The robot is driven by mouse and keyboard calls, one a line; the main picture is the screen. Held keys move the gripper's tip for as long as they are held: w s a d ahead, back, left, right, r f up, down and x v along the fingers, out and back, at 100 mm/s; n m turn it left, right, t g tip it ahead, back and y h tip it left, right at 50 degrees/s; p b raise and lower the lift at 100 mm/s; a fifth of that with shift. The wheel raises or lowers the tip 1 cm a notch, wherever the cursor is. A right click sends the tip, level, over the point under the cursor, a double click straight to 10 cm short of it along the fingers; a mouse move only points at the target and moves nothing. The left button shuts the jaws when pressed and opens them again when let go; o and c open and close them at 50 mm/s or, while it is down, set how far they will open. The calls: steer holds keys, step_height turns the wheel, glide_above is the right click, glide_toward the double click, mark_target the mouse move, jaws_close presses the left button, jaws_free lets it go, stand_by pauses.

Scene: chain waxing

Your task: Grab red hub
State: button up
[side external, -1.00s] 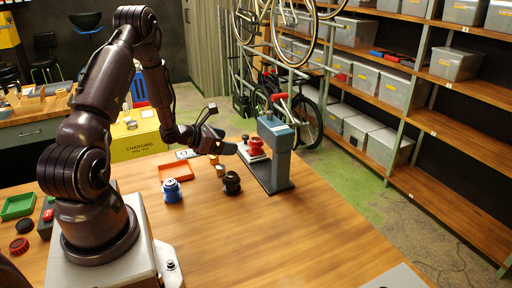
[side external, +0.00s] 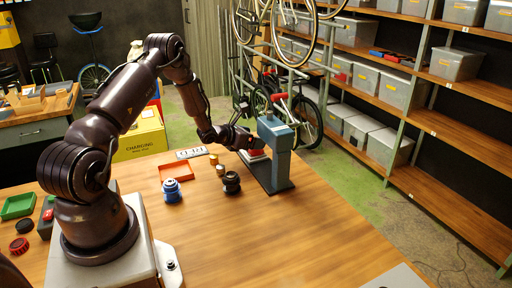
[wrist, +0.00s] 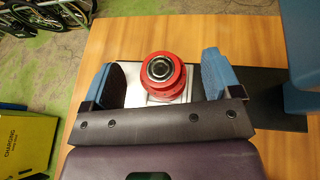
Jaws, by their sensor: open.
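The red hub (wrist: 162,72), with a dark ring and grey centre on top, sits on a pale metal plate in the wrist view. My gripper (wrist: 155,80) is open, with one blue-padded finger to the left of the hub and one to its right. Gaps show between the fingers and the hub. In the side external view my gripper (side external: 240,140) is low beside the blue-grey press stand (side external: 275,140). There it hides most of the hub, and only a little red (side external: 256,153) shows below it.
The press column stands close to the right of my gripper.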

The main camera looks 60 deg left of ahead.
steer(key=shift+x, duration=0.9)
steer(key=shift+c, duration=0.5)
steer(key=c, duration=1)
steer(key=shift+r, duration=0.1)
